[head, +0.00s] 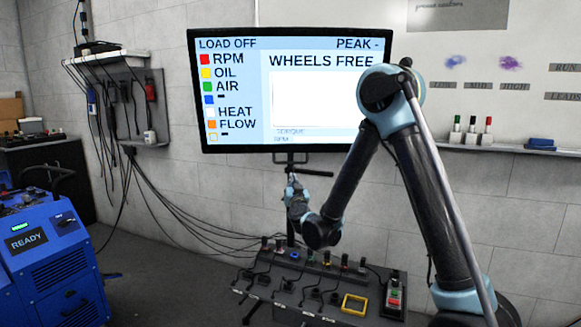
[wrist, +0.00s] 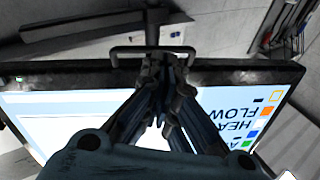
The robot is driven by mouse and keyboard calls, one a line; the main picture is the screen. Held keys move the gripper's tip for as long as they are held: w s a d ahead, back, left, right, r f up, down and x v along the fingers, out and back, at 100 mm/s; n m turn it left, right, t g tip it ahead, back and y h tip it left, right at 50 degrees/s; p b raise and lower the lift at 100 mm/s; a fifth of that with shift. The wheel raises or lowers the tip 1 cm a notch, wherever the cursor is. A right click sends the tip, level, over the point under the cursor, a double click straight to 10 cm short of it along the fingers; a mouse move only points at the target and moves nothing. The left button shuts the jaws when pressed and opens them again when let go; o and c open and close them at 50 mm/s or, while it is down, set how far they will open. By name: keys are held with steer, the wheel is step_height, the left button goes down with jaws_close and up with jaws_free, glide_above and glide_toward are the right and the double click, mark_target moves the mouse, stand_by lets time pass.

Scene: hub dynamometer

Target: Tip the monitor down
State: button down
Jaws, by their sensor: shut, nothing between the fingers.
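My gripper (head: 290,178) is below the monitor's lower edge at the handle. In the wrist view my gripper (wrist: 167,62) is shut and empty, its fingertips overlapping the handle. I cannot tell if they touch it.
A control desk (head: 300,290) with several knobs stands below the monitor. A blue machine (head: 50,255) marked "READY" is at the left. Cables (head: 165,205) hang along the wall. A shelf (head: 465,142) with markers is at the right.

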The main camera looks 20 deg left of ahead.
mark_target(290, 163)
steer(key=s+r+t+h, duration=0.2)
steer(key=s+r+t, duration=0.1)
steer(key=s, duration=0.1)
steer(key=shift+n, duration=0.4)
steer(key=x, duration=0.3)
steer(key=f+x, duration=0.1)
steer(key=x, duration=0.7)
steer(key=shift+w+a+f, duration=0.1)
steer(key=shift+w+f, duration=0.1)
steer(key=shift+w, duration=0.3)
steer(key=shift+w+a+f, duration=0.1)
steer(key=shift+w+f, duration=0.05)
steer(key=shift+w, duration=0.2)
steer(key=shift+w+a+f, duration=0.15)
steer(key=shift+w, duration=0.25)
steer(key=w, duration=0.1)
steer(key=w+a, duration=0.1)
steer(key=w, duration=0.1)
steer(key=shift+s, duration=0.15)
